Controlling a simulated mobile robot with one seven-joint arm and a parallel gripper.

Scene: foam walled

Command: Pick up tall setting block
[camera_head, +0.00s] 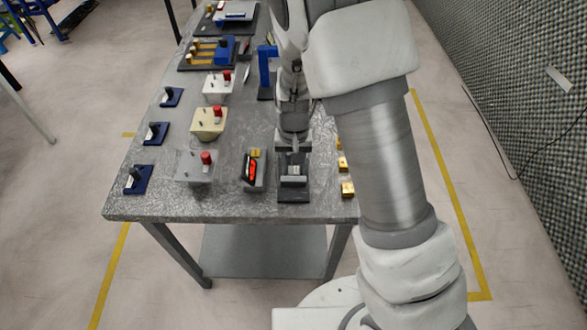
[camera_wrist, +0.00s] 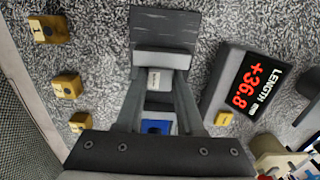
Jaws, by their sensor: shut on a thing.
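My gripper (camera_wrist: 160,100) points down over a dark stand (camera_wrist: 165,25) near the table's front edge. Its two fingers are closed on a small light grey block with a printed label, which I take as the tall setting block (camera_wrist: 160,79). The block sits between the fingertips, next to a grey crossbar of the stand. The head view shows my gripper (camera_head: 294,150) above the same dark stand (camera_head: 295,196). The block's lower part is hidden, so I cannot tell whether it touches the stand.
A tilted display (camera_head: 254,170) reading LENGTH +36.8 stands just left of the stand. Yellow numbered blocks (camera_head: 347,189) line the table's right edge. A white fixture with a red knob (camera_head: 206,158) and several blue holders (camera_head: 138,180) are further left.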

